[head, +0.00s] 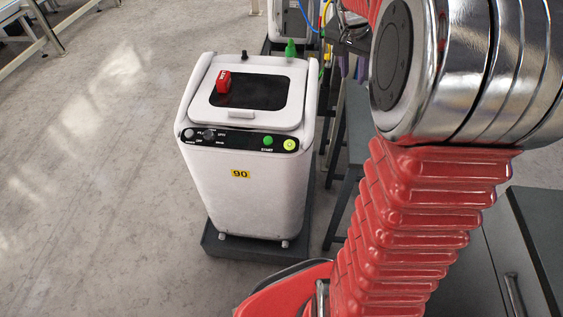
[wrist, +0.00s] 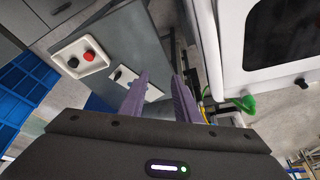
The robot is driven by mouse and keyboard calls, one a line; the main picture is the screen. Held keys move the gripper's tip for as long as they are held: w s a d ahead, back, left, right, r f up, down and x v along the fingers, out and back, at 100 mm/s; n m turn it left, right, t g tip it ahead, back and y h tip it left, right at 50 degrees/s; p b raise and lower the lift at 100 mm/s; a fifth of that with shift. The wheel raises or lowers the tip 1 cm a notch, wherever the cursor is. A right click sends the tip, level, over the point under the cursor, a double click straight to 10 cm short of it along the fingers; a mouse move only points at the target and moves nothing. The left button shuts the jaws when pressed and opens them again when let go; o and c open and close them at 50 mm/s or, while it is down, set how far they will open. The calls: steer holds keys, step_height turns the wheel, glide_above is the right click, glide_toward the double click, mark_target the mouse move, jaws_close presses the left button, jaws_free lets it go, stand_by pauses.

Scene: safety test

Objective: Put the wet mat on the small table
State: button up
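My gripper (wrist: 161,80) shows in the wrist view with its two purple fingers apart and nothing held between them. In the head view my arm covers much of the right side, and the gripper is mostly hidden behind it. I cannot make out a wet mat in either view. A dark grey table-like piece with legs (head: 352,150) stands right of the white machine in the head view, partly hidden by my arm; I cannot tell if it is the small table.
A white machine (head: 242,190) labelled 90 stands on a dark base, with a red block (head: 223,81) on its lid. It also shows in the wrist view (wrist: 232,75). Blue crates (wrist: 22,85) are at the left there. Floor (head: 90,170) left of the machine is clear.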

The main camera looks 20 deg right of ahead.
steer(key=s+a+n+t+y, duration=0.1)
steer(key=s+a+n, duration=0.3)
steer(key=a, duration=0.5)
steer(key=s+a+n+t+y, duration=0.1)
steer(key=s+a+n, duration=0.3)
steer(key=s+a, duration=0.5)
steer(key=s+a+n+t+y, duration=0.1)
steer(key=s+a+n, duration=0.3)
steer(key=s+a, duration=0.3)
steer(key=a, duration=0.4)
steer(key=shift+f+y, duration=0.25)
steer(key=shift+y, duration=0.05)
steer(key=shift+s+a, duration=0.1)
